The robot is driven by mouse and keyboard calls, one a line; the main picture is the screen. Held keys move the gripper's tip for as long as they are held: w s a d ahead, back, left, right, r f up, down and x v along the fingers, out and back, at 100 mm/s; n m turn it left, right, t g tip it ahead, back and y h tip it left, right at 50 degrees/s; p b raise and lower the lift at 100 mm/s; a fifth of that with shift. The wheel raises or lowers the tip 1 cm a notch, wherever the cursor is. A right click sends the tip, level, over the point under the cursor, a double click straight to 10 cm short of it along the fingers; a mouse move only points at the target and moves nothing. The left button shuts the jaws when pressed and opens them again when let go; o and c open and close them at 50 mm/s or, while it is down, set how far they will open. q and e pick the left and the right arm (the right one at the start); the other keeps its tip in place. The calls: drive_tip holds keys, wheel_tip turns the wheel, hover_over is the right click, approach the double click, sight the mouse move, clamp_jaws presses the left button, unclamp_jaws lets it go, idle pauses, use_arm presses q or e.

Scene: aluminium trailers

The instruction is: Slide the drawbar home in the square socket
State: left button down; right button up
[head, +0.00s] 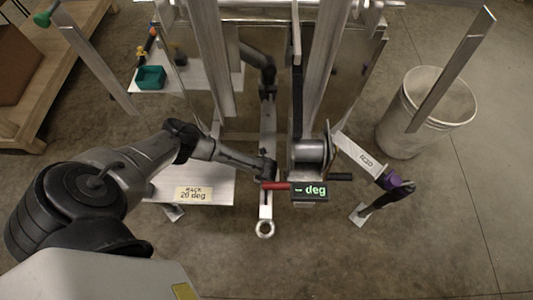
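The drawbar (266,212) is a pale metal bar with a round eye at its near end, lying in line with the trailer's centre. My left gripper (267,172) is at the drawbar, just behind the eye end. Its fingers overlap the bar and are too small to show whether they are shut on it. The square socket cannot be made out clearly; the bar's far part runs back between the trailer frame rails (212,60). My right gripper is not in view.
A display reading "- deg" (310,190) and a red handle (275,185) sit close to my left gripper. A winch drum (310,153) stands behind. A plate labelled "RACK 20 deg" (193,194) is left, a bar marked R20 (360,154) right. A white bin (408,130) stands right.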

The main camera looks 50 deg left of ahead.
use_arm(q)
drive_tip(key=shift+w+a, duration=0.25)
drive_tip(key=shift+w, duration=0.05)
drive_tip(key=c, duration=0.8)
unclamp_jaws()
drive_tip(key=shift+r, duration=0.1)
drive_tip(key=shift+o, duration=2.3)
drive_tip(key=shift+s, duration=0.15)
drive_tip(key=r+p, duration=0.1)
drive_tip(key=r, duration=0.3)
drive_tip(key=d+r+p, duration=0.1)
drive_tip(key=r+p, duration=0.1)
drive_tip(key=r, duration=0.2)
drive_tip(key=s+r+p, duration=0.1)
drive_tip(key=r+p, duration=0.1)
drive_tip(key=r, duration=0.2)
drive_tip(key=shift+d+r, duration=0.15)
drive_tip(key=shift+d, duration=0.05)
drive_tip(key=shift+s+d+r+p, duration=0.1)
drive_tip(key=shift+r+p, duration=0.3)
drive_tip(key=shift+r, duration=0.2)
